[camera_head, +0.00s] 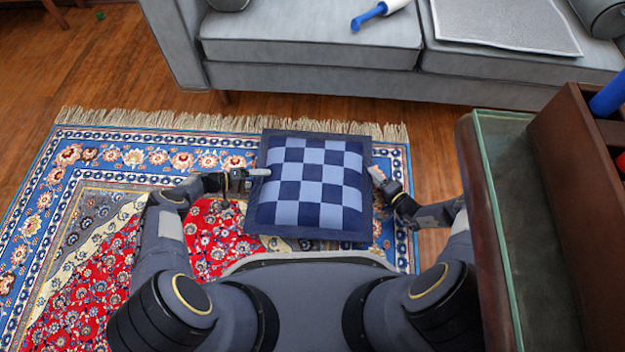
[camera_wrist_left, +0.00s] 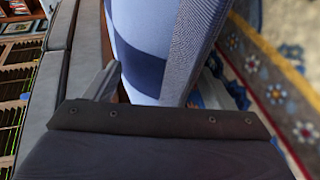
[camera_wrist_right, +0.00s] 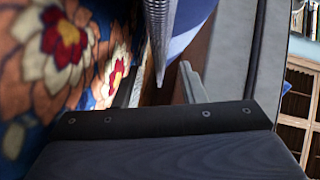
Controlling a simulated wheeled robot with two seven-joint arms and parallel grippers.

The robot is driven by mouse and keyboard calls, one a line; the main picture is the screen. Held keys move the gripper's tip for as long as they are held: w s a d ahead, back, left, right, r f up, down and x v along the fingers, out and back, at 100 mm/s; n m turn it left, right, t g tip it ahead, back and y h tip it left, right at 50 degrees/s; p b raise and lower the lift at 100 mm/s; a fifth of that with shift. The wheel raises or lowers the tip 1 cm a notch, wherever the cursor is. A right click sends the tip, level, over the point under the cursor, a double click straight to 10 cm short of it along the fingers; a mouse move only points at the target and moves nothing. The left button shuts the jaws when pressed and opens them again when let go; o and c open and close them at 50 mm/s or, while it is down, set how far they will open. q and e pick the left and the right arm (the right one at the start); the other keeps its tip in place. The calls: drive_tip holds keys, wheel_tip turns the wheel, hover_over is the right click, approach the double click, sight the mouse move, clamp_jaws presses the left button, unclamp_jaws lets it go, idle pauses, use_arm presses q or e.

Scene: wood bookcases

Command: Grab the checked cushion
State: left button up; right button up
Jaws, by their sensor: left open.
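The checked cushion (camera_head: 310,185) is square, with light and dark blue checks and a dark blue border. In the head view it is between my two grippers, over the rug; I cannot tell whether it touches the rug. My left gripper (camera_head: 258,172) is open at the cushion's left edge, and the cushion (camera_wrist_left: 150,50) reaches between its fingers in the left wrist view. My right gripper (camera_head: 380,180) is at the right edge. In the right wrist view the cushion's edge (camera_wrist_right: 160,30) runs between its fingers, partly hiding them; whether they grip it is unclear.
A grey sofa (camera_head: 310,53) stands beyond the rug (camera_head: 60,225), with a blue-and-white roller (camera_head: 372,13) and a grey mat (camera_head: 505,25) on it. A glass-edged wooden table (camera_head: 490,215) stands close to my right arm.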

use_arm(q)
drive_tip(key=shift+c, duration=0.5)
use_arm(e)
drive_tip(key=shift+c, duration=0.5)
use_arm(q)
drive_tip(key=c, duration=0.7)
use_arm(e)
clamp_jaws()
use_arm(q)
drive_tip(key=c, duration=0.5)
